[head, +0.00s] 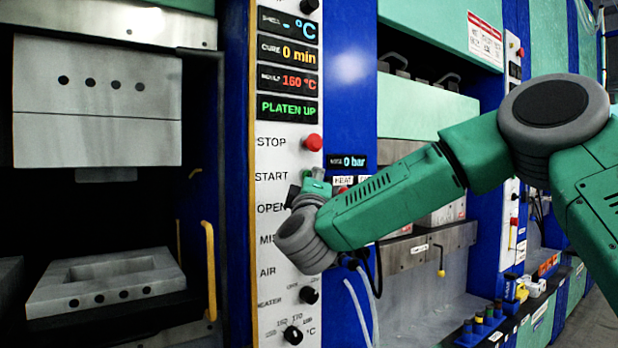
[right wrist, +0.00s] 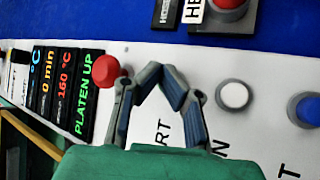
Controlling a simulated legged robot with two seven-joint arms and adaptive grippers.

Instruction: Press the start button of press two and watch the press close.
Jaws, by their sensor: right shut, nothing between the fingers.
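The control panel (head: 285,130) has a STOP label beside a red button (head: 313,142) and a START label (head: 271,176) below it. My right gripper (head: 315,187) is at the panel level with the START label. In the right wrist view my right gripper (right wrist: 161,75) is shut and empty, its fingertips between the red stop button (right wrist: 105,70) and a white button (right wrist: 234,95). The start button is hidden by the gripper; contact cannot be told. The press stands open, its upper mould half (head: 97,100) high above the lower mould half (head: 105,281). The display (head: 287,108) reads PLATEN UP. My left gripper is not in view.
A blue button (right wrist: 308,110) lies beyond the white one. Another red button (right wrist: 229,5) is on the blue frame. A yellow handle (head: 209,270) stands at the press opening. Another press (head: 430,115) is behind my right arm.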

